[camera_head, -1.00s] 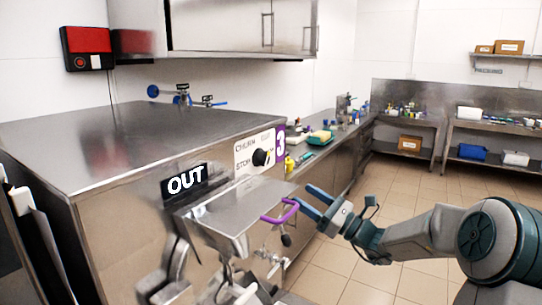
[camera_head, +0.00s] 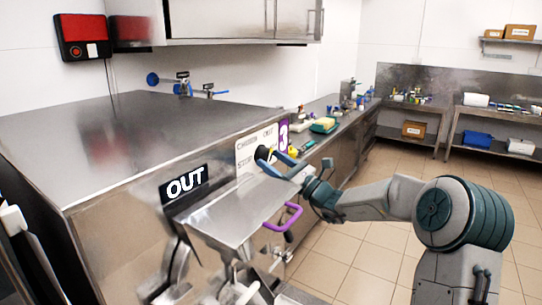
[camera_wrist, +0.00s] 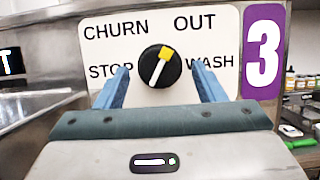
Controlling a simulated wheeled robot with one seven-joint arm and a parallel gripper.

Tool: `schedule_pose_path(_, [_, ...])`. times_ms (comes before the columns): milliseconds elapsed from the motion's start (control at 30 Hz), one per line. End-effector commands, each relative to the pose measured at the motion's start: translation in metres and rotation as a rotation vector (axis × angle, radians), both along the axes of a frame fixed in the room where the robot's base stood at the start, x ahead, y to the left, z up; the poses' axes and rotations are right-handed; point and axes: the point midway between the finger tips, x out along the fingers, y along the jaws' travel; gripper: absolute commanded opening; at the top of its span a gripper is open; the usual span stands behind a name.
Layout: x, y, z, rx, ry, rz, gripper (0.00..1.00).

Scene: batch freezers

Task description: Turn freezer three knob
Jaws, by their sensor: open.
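The freezer three knob (camera_wrist: 158,68) is black and round with a yellow pointer mark. In the wrist view the yellow mark points up and slightly right, between CHURN and OUT on the white label plate (camera_wrist: 215,35). A purple "3" sign (camera_wrist: 263,50) is right of the plate. My gripper (camera_wrist: 160,75) is open, with one blue finger at each side of the knob; I cannot tell whether they touch it. In the head view my gripper (camera_head: 268,160) is at the freezer's front panel and hides most of the knob.
The steel freezer (camera_head: 110,140) has a black OUT sign (camera_head: 184,186) on its front. A purple handle (camera_head: 284,217) sits below my gripper. A counter (camera_head: 335,130) with bottles and a sponge runs behind. The tiled floor (camera_head: 345,260) to the right is clear.

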Motion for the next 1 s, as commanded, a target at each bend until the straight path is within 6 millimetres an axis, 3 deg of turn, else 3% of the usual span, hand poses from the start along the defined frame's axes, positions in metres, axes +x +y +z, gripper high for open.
schedule_pose_path(433, [0.0059,0.0099,0.0038,-0.001,0.000,0.001,0.63])
schedule_pose_path(567, [0.0057,0.0099,0.0038,-0.001,0.000,0.001,0.27])
schedule_pose_path(1000, [0.0065,0.0093,0.0014,-0.039,-0.059,0.000,0.26])
